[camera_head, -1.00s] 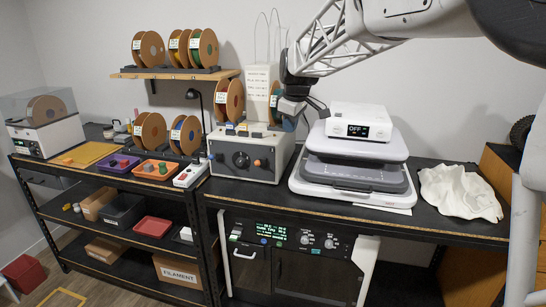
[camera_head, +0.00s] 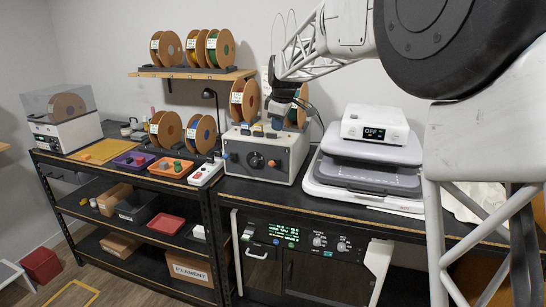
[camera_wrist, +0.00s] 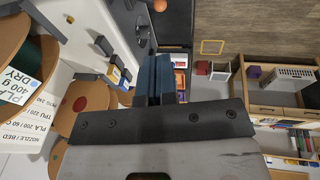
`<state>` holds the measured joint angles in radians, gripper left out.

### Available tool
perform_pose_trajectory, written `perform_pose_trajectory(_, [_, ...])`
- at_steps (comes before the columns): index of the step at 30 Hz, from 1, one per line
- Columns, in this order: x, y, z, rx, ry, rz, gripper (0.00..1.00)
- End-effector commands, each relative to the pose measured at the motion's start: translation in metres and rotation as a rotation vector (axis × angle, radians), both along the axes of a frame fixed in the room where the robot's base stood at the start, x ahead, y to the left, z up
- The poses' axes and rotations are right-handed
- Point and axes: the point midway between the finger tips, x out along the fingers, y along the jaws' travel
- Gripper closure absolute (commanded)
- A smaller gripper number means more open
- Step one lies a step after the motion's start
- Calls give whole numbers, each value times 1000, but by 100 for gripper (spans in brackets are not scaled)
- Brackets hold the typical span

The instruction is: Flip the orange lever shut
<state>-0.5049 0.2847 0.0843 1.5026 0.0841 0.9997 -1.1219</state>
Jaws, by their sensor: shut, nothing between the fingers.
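A grey machine box (camera_head: 262,160) with a black dial stands on the bench in the head view. An orange knob (camera_head: 272,163) shows on its front, right of the dial. The wrist view shows yellow-orange and blue tabs (camera_wrist: 123,76) left of the fingers, and a round orange part (camera_wrist: 160,5) at the top edge. I cannot tell for sure which orange part is the lever. My gripper (camera_head: 277,122) points down just above the box top, fingers shut and empty; they also show in the wrist view (camera_wrist: 160,82).
Filament spools (camera_head: 244,100) stand behind the box, close to my gripper.

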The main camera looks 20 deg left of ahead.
Motion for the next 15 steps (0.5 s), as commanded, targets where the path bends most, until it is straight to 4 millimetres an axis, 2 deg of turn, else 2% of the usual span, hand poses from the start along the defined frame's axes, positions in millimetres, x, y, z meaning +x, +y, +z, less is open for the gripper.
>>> perform_pose_trajectory(8, [1,1,-7,0,1,0,100])
perform_pose_trajectory(15, [6,6,-30,-1,1,0,100])
